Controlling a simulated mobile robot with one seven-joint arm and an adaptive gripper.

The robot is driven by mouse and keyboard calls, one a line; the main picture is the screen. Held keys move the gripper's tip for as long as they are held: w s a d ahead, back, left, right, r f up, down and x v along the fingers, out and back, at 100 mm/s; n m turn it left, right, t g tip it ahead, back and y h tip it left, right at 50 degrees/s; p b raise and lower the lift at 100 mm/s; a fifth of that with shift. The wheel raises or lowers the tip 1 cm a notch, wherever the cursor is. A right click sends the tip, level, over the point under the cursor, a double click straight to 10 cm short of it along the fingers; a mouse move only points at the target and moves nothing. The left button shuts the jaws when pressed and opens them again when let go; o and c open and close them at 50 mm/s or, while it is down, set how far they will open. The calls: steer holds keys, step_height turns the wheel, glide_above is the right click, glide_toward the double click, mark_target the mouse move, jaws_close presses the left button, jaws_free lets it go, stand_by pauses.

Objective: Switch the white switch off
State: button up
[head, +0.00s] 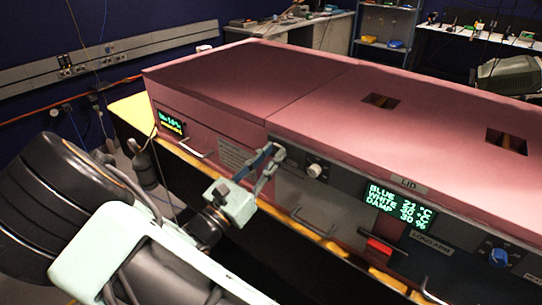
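A white round knob (314,170), which looks like the white switch, sits on the grey front panel of the pink foam enclosure in the head view. A second small mark or knob lies just above it. My gripper (271,155) is in front of the panel, a little to the left of the white knob and apart from it in the picture. Its fingers point up toward the panel. How far apart the fingertips are is not clear, and I see nothing held between them. Which way the knob is turned is too small to tell.
A lit display (399,205) on the panel reads BLUE, WHITE and DAMP values. A blue knob (499,256) and a red block (378,248) are further right. Metal handles stick out along the front. The pink lid (330,95) has two square openings.

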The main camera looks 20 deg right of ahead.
steer(key=o, duration=0.4)
steer(key=shift+c, duration=0.2)
steer(key=v, duration=1.2)
